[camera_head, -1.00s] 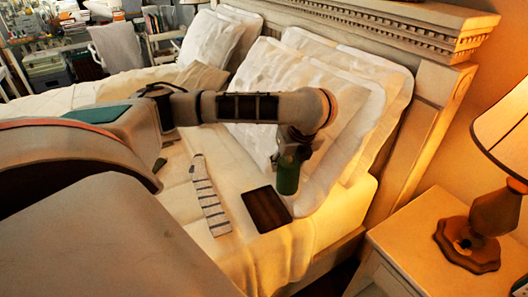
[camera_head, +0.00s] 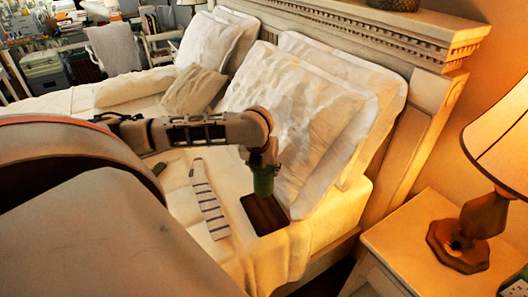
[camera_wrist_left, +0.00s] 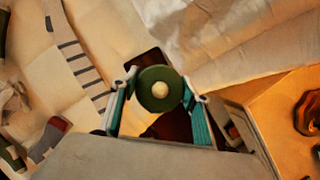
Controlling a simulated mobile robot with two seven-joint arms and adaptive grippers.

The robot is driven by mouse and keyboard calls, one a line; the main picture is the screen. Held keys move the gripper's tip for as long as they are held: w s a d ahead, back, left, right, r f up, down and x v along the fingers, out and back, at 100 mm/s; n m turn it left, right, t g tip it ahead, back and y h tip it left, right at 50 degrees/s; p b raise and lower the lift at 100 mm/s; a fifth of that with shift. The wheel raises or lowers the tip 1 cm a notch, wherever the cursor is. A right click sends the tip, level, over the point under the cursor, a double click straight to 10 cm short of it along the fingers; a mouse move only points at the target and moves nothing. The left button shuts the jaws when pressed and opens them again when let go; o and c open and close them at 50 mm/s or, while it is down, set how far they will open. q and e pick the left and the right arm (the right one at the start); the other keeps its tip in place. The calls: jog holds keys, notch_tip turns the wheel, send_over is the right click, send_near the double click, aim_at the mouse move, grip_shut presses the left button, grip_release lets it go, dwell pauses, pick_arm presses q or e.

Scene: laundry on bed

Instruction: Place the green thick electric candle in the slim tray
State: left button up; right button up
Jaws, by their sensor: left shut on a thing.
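The green thick candle (camera_head: 263,181) is held upright by my left gripper (camera_head: 263,168) in the head view. In the left wrist view the candle (camera_wrist_left: 159,88) shows as a green disc with a pale centre, between the two fingers, which are shut on it. The slim dark brown tray (camera_head: 265,214) lies on the bed just below the candle. The tray (camera_wrist_left: 147,62) also shows behind the candle in the wrist view. The candle covers part of the tray, and I cannot tell whether its base touches it. My right gripper is not in view.
A striped cloth piece (camera_head: 208,199) lies on the bed left of the tray. White pillows (camera_head: 295,120) stand behind, close to my left arm. A nightstand (camera_head: 410,240) with a lamp (camera_head: 475,225) is at the right, past the bed's edge.

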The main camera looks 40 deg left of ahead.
pick_arm(q)
notch_tip(320, 180, down, 12)
jog(key=shift+f, duration=0.2)
dwell(0.4)
jog(key=o, duration=1.2)
